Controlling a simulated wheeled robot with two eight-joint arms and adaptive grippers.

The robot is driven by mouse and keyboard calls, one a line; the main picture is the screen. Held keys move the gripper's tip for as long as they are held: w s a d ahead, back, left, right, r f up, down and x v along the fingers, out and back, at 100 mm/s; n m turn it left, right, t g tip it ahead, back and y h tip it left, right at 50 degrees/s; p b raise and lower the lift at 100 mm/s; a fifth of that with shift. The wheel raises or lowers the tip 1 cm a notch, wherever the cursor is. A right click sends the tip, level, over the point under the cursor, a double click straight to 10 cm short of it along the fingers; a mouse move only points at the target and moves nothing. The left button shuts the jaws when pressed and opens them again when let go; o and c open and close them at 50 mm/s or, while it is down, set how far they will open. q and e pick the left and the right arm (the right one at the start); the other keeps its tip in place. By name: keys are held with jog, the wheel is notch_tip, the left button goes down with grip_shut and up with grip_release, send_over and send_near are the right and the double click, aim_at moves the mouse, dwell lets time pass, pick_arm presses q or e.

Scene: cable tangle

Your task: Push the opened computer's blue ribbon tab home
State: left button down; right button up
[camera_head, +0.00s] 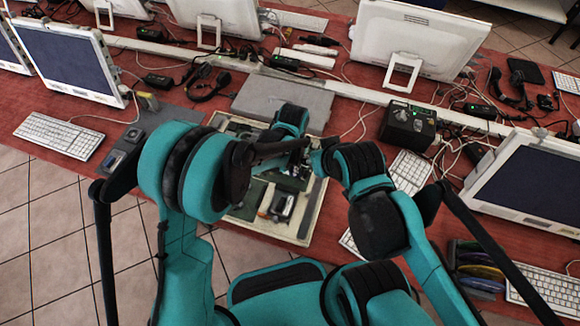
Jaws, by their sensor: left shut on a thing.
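The opened computer (310,205) lies flat at the front edge of the red table, its pale rim around green boards and dark parts. My left gripper (298,168) is over its boards, small in the picture and partly covered by my own arm links. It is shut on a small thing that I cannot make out. The blue ribbon tab cannot be told apart at this size; my arms cover much of the computer's left and upper parts. My right arm reaches in from the right over the computer's right edge; its gripper (318,148) is small, and its fingers are not clear.
A grey flat panel (283,98) lies behind the computer. A black box (407,124) and a white keyboard (410,171) are to the right. Monitors, such as one at the right (527,180), and loose cables crowd the table. Another keyboard (60,135) lies at the left.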

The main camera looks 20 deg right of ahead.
pick_arm(q)
jog(key=c, duration=1.9)
grip_release()
jog(key=shift+s+d, duration=0.1)
jog(key=shift+d, duration=0.05)
jog(key=shift+r, duration=0.1)
notch_tip(320, 180, up, 12)
jog(key=shift+f, duration=0.1)
